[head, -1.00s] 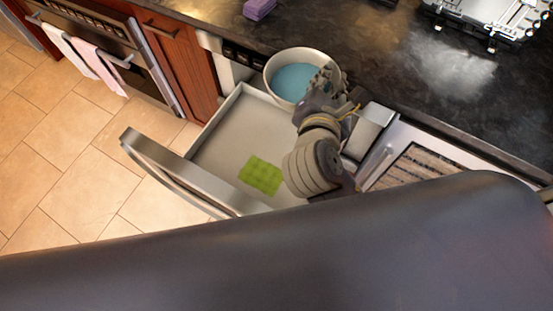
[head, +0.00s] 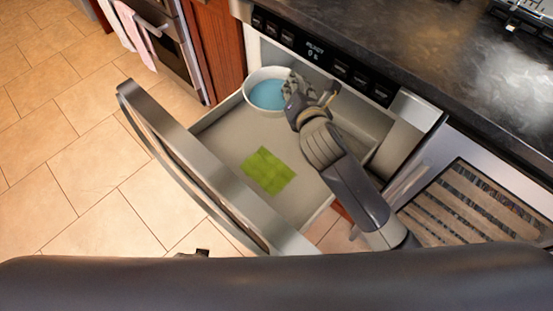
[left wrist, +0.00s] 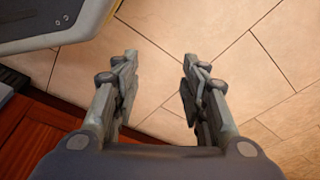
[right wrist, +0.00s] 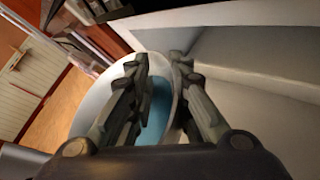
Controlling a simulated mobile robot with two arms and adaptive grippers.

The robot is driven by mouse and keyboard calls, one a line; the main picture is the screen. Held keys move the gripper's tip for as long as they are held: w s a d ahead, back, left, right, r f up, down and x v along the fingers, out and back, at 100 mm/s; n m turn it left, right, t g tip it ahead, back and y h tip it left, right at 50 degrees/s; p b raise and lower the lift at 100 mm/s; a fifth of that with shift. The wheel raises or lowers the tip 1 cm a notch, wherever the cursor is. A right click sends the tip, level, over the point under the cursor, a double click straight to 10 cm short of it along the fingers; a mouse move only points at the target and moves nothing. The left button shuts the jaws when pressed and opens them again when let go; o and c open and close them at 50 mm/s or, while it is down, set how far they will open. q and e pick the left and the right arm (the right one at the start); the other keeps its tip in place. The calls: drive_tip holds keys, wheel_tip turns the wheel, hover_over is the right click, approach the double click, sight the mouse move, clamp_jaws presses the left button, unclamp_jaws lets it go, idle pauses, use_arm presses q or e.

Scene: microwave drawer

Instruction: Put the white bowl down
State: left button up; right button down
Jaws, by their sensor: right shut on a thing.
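The white bowl (head: 251,82), blue inside, is at the back left corner of the open microwave drawer (head: 222,141) in the head view. My right gripper (head: 297,90) is shut on the bowl's right rim. In the right wrist view the bowl (right wrist: 92,103) is below the fingers, with its rim between the fingertips (right wrist: 160,62). I cannot tell whether the bowl's base touches the drawer floor. My left gripper (left wrist: 158,62) is open and empty above the tiled floor in the left wrist view; it is not clear in the head view.
A green square cloth or sponge (head: 267,170) lies flat on the drawer floor. The drawer's steel front (head: 172,150) stands out over the tiles. The dark countertop (head: 400,55) overhangs at the back right, above the control panel (head: 322,55).

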drive_tip(key=w+a+f+n+y+b, duration=0.1)
drive_tip(key=w+f+b, duration=0.2)
drive_tip(key=w+f, duration=0.15)
drive_tip(key=b, duration=0.3)
hover_over(286, 125)
drive_tip(key=shift+y, duration=0.4)
wheel_tip(286, 125, down, 7)
drive_tip(key=shift+f, duration=0.1)
wheel_tip(286, 125, down, 4)
drive_tip(key=shift+r+b, duration=0.1)
drive_tip(key=shift+b, duration=0.55)
use_arm(q)
drive_tip(key=w+r+t, duration=0.1)
drive_tip(key=w+r, duration=0.2)
drive_tip(key=r, duration=1.1)
drive_tip(key=shift+w, duration=0.15)
drive_tip(key=shift+d, duration=0.1)
use_arm(e)
drive_tip(key=shift+f, duration=0.2)
drive_tip(key=c, duration=1.5)
unclamp_jaws()
drive_tip(key=shift+f, duration=0.15)
